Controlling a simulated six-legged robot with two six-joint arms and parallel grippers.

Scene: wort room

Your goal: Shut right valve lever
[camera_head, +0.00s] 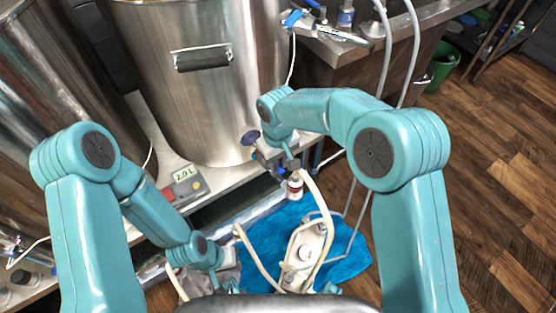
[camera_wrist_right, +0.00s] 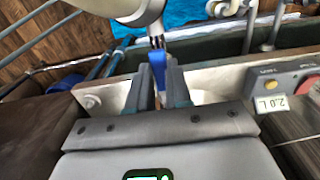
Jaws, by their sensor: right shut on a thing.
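The blue valve lever (camera_wrist_right: 158,66) shows in the right wrist view, upright between the two grey fingers of my right gripper (camera_wrist_right: 158,84). The fingers are shut on it. In the head view my right gripper (camera_head: 270,156) is at the lower front of the large steel kettle (camera_head: 215,100), and the lever there is mostly hidden by the gripper and wrist. My left gripper (camera_head: 218,278) is low at the bottom of the head view, and its fingers are too hidden to judge.
A control box reading 2.0 L (camera_head: 186,184) sits on the ledge left of my right gripper. A pump with hoses (camera_head: 306,246) lies on a blue towel (camera_head: 345,258) below. A steel bench (camera_head: 350,50) stands behind. Wooden floor at right is open.

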